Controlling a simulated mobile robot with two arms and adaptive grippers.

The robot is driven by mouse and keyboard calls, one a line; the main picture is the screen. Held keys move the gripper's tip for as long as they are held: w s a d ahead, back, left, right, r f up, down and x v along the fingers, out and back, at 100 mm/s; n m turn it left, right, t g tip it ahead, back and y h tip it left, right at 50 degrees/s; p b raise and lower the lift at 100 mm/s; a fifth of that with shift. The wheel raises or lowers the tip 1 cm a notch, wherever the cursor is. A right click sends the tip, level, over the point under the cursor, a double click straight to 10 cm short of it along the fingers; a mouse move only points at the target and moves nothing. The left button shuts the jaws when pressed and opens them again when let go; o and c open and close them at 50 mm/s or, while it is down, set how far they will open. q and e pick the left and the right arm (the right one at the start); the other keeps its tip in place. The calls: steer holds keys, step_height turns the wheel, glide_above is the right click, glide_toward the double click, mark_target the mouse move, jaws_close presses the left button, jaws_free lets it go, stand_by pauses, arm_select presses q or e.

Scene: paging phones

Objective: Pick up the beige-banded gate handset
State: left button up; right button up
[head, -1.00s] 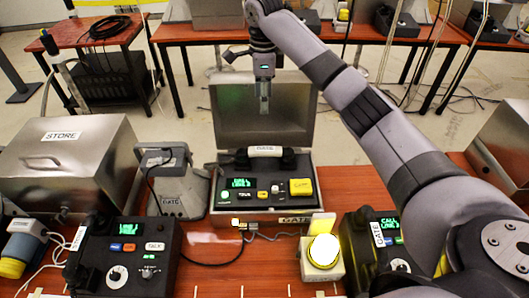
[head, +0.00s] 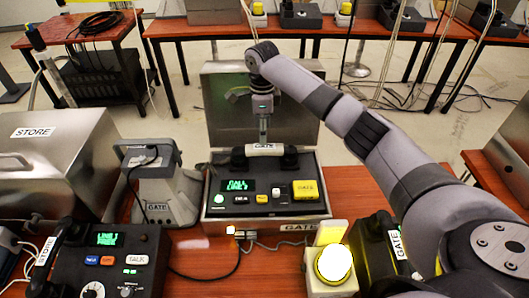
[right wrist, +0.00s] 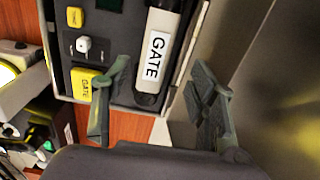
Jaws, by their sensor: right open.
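The handset with a pale beige band marked GATE (head: 265,149) lies across the back of the phone panel in the open metal case (head: 212,222). In the right wrist view the handset (right wrist: 158,50) runs up the picture, its dark end towards me. My right gripper (head: 263,136) is open and empty, just above the middle of the handset in the head view. In the right wrist view its open fingers (right wrist: 162,75) are spread to either side of the handset's line. I cannot tell whether they touch it. My left gripper is not in view.
The case's raised lid (head: 225,110) stands behind the handset. Another GATE phone (head: 375,245) and a lit yellow-white lamp (head: 333,264) stand to the right. A STORE phone (head: 110,265), a grey GATE unit (head: 160,190) and a STORE metal box (head: 50,150) stand left.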

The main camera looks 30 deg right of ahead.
mark_target(264, 150)
step_height(264, 150, down, 3)
steer(key=shift+f, duration=0.1)
steer(key=shift+s+d+f+p, duration=0.1)
steer(key=shift+s+f+p, duration=0.1)
steer(key=shift+f, duration=0.7)
steer(key=shift+s+a+f+p, duration=0.1)
steer(key=shift+f+p, duration=0.05)
steer(key=shift+f, duration=0.75)
steer(key=shift+s+d+f+p, duration=0.1)
steer(key=shift+f+p, duration=0.1)
steer(key=shift+f, duration=0.7)
steer(key=shift+c, duration=0.3)
jaws_close()
